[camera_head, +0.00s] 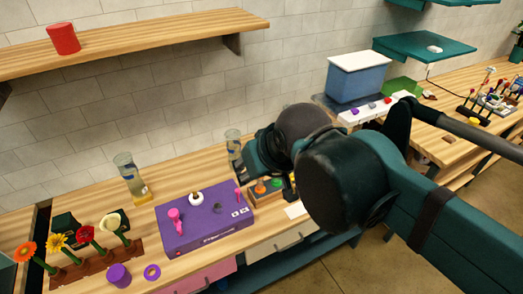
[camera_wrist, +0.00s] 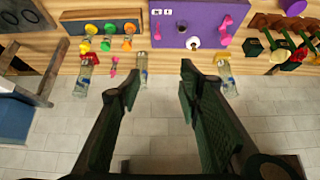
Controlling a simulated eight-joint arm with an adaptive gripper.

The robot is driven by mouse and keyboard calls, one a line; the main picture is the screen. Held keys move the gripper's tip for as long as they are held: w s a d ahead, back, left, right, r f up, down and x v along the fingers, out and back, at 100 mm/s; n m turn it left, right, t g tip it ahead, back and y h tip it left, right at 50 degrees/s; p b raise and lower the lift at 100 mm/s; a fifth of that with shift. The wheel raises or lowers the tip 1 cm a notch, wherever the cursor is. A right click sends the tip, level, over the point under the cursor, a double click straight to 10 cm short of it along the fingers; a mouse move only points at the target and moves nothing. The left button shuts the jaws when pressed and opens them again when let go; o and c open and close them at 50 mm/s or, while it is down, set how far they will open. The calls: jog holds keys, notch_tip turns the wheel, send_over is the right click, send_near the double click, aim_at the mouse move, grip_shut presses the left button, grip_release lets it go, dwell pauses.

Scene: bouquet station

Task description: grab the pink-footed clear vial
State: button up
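Several clear vials show in the wrist view. The left vial (camera_wrist: 86,72) has a red or pink foot; its exact shade is hard to tell. The middle vial (camera_wrist: 142,68) has a pale foot, and the right vial (camera_wrist: 225,74) a yellow one. In the head view the yellow-footed vial (camera_head: 128,172) stands left of another clear vial (camera_head: 233,143), whose foot is hidden by my arm. My gripper (camera_wrist: 158,78) is open, with nothing between its fingers. The middle vial shows beside its left fingertip; the red- or pink-footed one lies further left.
A purple box (camera_head: 205,226) with pink pieces lies mid-bench. A small rack (camera_wrist: 118,28) holds coloured pieces, and a pink piece (camera_wrist: 114,66) stands between two vials. A brown flower rack (camera_head: 95,262) is at left. The tiled wall (camera_head: 110,105) stands behind the bench.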

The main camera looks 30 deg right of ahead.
jog(key=w+d+m+t+y+b, duration=0.15)
jog(key=w+m+b, duration=0.25)
jog(key=w+m, duration=0.7)
jog(key=w+d+m+t+y+b, duration=0.1)
jog(key=w+d+m+y+b, duration=0.4)
jog(key=w, duration=0.9)
jog(key=w+d+m+t+b, duration=0.55)
jog(key=w+d+m, duration=1)
jog(key=d, duration=0.35)
notch_tip(320, 180, down, 24)
jog(key=shift+w+d+f, duration=0.2)
jog(key=shift+w+d, duration=0.15)
jog(key=shift+w, duration=0.1)
jog(key=shift+f, duration=1.15)
